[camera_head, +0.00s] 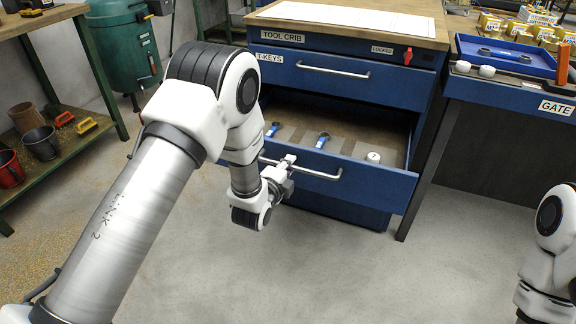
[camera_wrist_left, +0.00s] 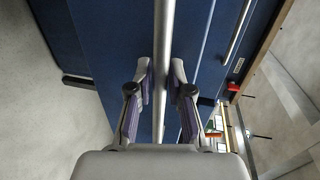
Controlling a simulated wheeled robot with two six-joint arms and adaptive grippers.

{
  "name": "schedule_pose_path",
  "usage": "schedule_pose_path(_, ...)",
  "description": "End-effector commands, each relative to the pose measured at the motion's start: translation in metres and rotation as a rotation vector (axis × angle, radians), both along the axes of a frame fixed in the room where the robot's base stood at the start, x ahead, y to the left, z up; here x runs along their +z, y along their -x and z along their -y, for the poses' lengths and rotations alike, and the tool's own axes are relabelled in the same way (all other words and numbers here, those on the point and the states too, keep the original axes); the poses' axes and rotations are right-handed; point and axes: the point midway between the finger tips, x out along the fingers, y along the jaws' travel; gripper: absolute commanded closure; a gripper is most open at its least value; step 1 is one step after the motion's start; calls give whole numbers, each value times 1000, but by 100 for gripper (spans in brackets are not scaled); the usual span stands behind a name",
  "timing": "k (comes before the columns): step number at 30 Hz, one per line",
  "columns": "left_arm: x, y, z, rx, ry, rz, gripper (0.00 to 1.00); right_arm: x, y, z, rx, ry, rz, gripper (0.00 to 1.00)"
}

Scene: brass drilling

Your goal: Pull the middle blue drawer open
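The middle blue drawer (camera_head: 352,180) of the tool cabinet stands pulled out, its inside showing. In it are two blue-handled tools (camera_head: 322,140) and a small white round piece (camera_head: 373,157). Its silver bar handle (camera_head: 325,175) runs across the front. My left gripper (camera_head: 286,164) is at the left end of this handle.
The drawer above (camera_head: 350,78) is shut, beside a red lock tag (camera_head: 407,57). A bench marked GATE (camera_head: 510,95) with a blue tray (camera_head: 505,58) stands at right. A green-framed shelf (camera_head: 60,150) is at left. The floor (camera_head: 390,280) before the cabinet is clear.

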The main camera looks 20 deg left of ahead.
Motion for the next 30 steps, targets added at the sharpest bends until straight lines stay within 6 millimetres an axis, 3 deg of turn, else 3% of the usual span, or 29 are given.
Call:
schedule_pose_path(13, 2, 9, 0, 0, 0, -1, 61, 0, 0, 0, 0, 0, 0, 60)
schedule_pose_path(24, 19, 93, -3, 0, 0, -3, 61, 0, 0, 0, 0, 0, 0, 60)
schedule_pose_path(30, 24, 117, -4, 0, 0, -1, 61, 0, 0, 0, 0, 0, 0, 60)
